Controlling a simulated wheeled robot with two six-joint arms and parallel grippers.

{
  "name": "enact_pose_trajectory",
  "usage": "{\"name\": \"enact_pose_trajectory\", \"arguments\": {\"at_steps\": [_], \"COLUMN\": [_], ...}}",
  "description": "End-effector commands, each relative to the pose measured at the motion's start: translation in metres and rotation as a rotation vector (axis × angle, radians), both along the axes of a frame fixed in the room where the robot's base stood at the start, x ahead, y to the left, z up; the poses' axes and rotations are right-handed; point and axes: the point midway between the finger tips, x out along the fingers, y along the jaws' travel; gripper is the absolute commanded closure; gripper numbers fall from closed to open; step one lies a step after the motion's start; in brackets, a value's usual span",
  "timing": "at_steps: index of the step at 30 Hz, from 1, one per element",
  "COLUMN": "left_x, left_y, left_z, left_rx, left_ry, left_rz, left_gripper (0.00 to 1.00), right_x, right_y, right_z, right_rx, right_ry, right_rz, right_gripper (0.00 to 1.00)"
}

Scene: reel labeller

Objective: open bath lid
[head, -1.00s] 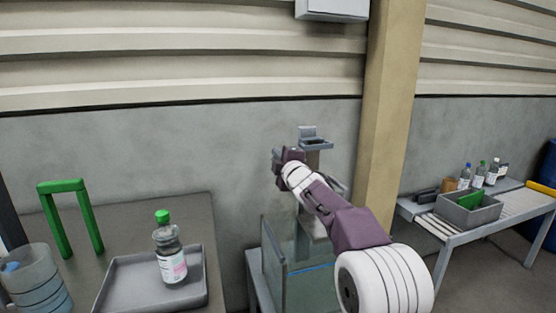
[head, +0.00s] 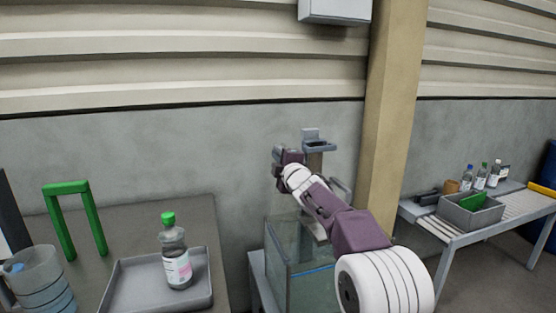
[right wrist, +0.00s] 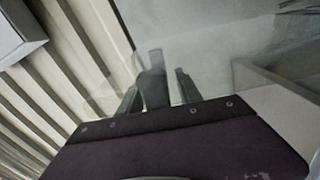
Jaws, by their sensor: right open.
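The bath is a clear glass tank (head: 300,262) on a low stand, right of the grey table in the head view. My right arm reaches across above it, and the gripper end (head: 287,158) points away, so its fingertips are hidden there. In the right wrist view the two dark fingers of my right gripper (right wrist: 156,86) stand apart, with a grey upright piece between them. I cannot tell whether that piece is the lid's handle or whether they touch it. A faint clear pane (right wrist: 205,55) shows beyond the fingers; it may be the lid. My left gripper is out of view.
A grey bracket on a post (head: 318,145) stands behind the bath. At left are a grey tray (head: 130,285) with a green-capped bottle (head: 175,258), a green frame (head: 66,188) and a clear beaker (head: 42,280). A beige pillar (head: 392,120) rises at the right.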

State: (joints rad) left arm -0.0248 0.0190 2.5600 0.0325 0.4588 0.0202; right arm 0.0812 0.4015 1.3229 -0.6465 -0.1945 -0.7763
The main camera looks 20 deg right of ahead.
Motion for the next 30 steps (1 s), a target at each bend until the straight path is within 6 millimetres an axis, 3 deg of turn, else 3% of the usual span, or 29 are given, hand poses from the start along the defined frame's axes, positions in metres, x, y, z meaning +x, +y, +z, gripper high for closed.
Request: {"name": "enact_pose_trajectory", "arguments": {"at_steps": [5,12,16,30], "left_x": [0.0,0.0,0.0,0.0], "left_y": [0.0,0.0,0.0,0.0], "left_z": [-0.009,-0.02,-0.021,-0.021], "left_rx": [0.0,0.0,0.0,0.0], "left_ry": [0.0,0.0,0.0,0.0], "left_rz": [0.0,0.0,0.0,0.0], "left_gripper": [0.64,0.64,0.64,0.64], "right_x": [-0.016,-0.064,-0.082,-0.091], "right_y": [-0.001,-0.002,-0.003,-0.003], "right_z": [-0.002,-0.001,0.0,0.0], "right_rx": [0.0,-0.001,0.0,0.0], "right_ry": [-0.001,-0.002,-0.001,-0.001], "right_rz": [-0.001,-0.001,0.0,0.001], "right_gripper": [0.58,0.58,0.58,0.58]}}
